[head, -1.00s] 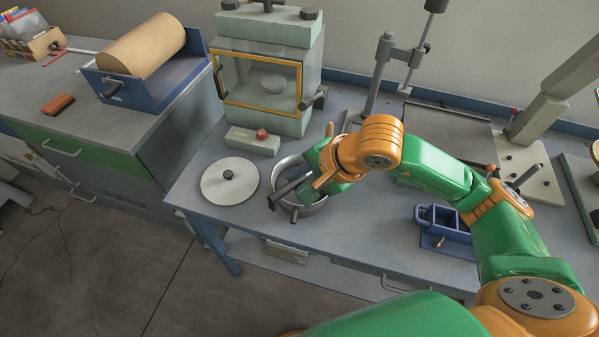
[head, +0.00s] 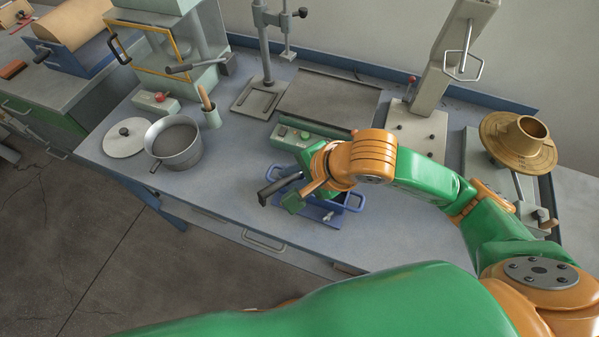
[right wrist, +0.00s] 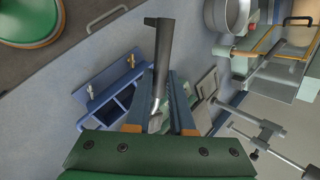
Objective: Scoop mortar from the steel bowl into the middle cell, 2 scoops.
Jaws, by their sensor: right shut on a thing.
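The steel bowl (head: 176,148) stands at the left of the bench in the head view, with grey material inside; its side shows in the right wrist view (right wrist: 237,14). My right gripper (head: 284,190) is over the blue mould (head: 322,212), partly covering it. In the right wrist view, the gripper (right wrist: 164,80) is shut on the dark handle of the scoop (right wrist: 165,48). A bright metal part of the scoop shows between the fingers; its end is hidden. The mould's cells (right wrist: 122,97) look dark there, and I cannot tell what the middle one holds. My left gripper is out of view.
A round lid (head: 125,138) lies left of the bowl. A holder with a wooden-handled tool (head: 210,112) stands right of it. A green-and-grey device (head: 300,132) is behind the mould. The bench between bowl and mould is clear.

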